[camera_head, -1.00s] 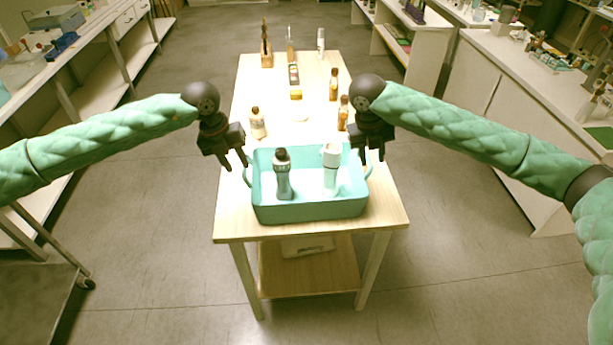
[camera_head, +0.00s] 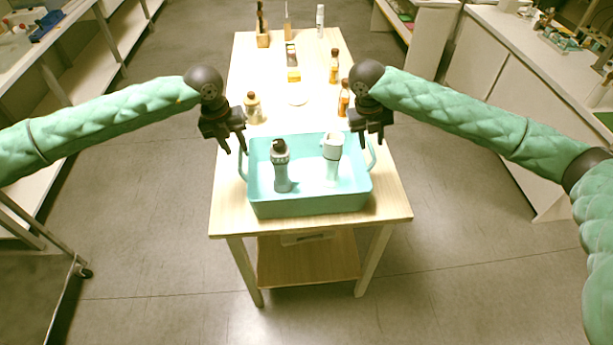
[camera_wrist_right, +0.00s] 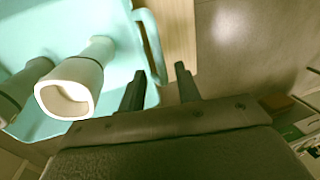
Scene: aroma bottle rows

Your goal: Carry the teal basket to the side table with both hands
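The teal basket (camera_head: 310,203) stands on the near end of a wooden table (camera_head: 390,203). It holds a grey bottle with a dark cap (camera_head: 281,168) and a pale bottle with a white top (camera_head: 331,160). My left gripper (camera_head: 234,149) is open and empty, just above the basket's left handle (camera_head: 242,165). My right gripper (camera_head: 371,140) is open above the right handle (camera_head: 373,155). In the right wrist view that handle (camera_wrist_right: 150,45) shows beyond the spread fingertips (camera_wrist_right: 158,80), which do not close on it. Which table is the side table is unclear.
A grey metal cart (camera_head: 30,290) is at lower left. A white bench (camera_head: 500,75) stands at right. Floor on both sides is open.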

